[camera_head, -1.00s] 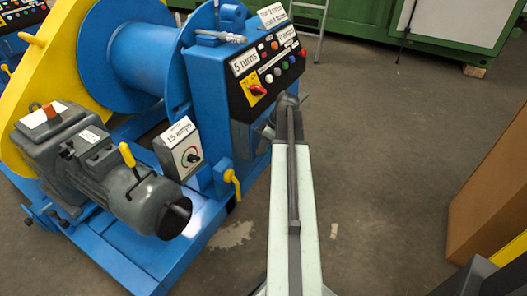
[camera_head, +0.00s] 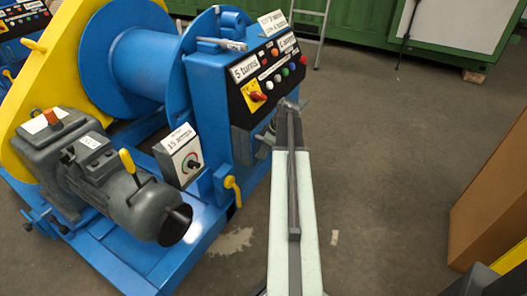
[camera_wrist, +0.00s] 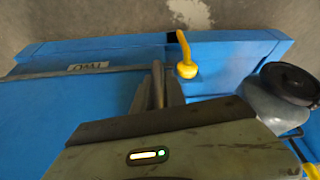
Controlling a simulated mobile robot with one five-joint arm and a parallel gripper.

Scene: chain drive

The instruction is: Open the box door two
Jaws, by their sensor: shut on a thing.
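A blue panel (camera_wrist: 85,95) with a small label reading TWO, upside down, fills the left of the wrist view; I take it for box door two. A thin grey strip along it runs to my gripper (camera_wrist: 160,85). The narrow fingers are shut close together at the strip's end; the exact part held is hidden between them. In the head view my gripper (camera_head: 268,138) is partly hidden, low at the right side of the blue control box (camera_head: 215,95). A yellow handle (camera_wrist: 187,68) stands just beyond the fingers; it also shows in the head view (camera_head: 232,188).
The winch drum (camera_head: 145,65) and grey motor (camera_head: 100,170) stand at the left on a blue base. A dark round motor end (camera_wrist: 290,82) is close at the right in the wrist view. A brown box (camera_head: 495,195) stands at the right. The floor between is clear.

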